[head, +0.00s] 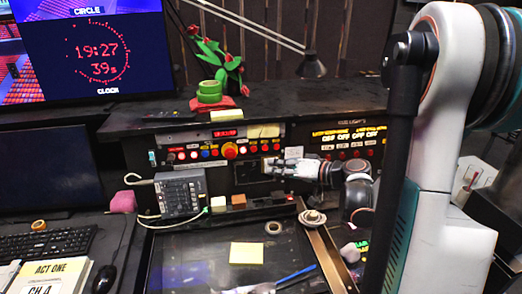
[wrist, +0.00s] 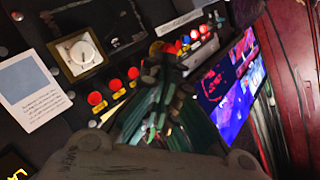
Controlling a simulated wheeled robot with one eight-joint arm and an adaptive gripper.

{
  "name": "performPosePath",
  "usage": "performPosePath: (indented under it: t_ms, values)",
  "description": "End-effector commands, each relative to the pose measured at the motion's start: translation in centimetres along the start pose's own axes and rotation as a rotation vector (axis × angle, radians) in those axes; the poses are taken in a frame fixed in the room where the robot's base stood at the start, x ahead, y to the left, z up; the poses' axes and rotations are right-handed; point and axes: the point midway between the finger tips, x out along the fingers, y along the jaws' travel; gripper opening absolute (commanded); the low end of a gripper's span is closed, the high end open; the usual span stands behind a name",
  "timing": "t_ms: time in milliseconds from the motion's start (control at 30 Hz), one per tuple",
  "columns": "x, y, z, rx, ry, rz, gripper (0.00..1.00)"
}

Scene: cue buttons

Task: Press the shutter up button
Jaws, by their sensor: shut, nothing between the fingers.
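My gripper (head: 270,165) is shut and empty in front of the console's upright panel, just below and right of the large red round button (head: 229,151). In the wrist view my gripper (wrist: 165,70) covers part of a row of buttons. Red buttons (wrist: 115,84) with yellow labels show to its left, and red and blue buttons (wrist: 188,38) show beyond its tips. No label reading shutter up is legible, so I cannot tell which button it is. I cannot tell whether the fingertips touch the panel.
A grey keypad box (head: 180,194) with cables stands left of my gripper. A cue-lights panel (head: 347,140) is to the right. A yellow note (head: 247,253) lies on the desk.

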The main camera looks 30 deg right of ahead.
Motion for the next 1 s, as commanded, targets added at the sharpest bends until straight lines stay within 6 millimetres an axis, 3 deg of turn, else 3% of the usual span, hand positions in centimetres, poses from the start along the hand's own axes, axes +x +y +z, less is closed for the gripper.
performPosePath:
  t_ms: [267, 1000]
  values:
    - [0.4, 0.3, -0.3, 0.0, -0.001, 0.001, 0.0]
    - [6.0, 4.3, -4.2, -0.001, -0.002, 0.001, 0.0]
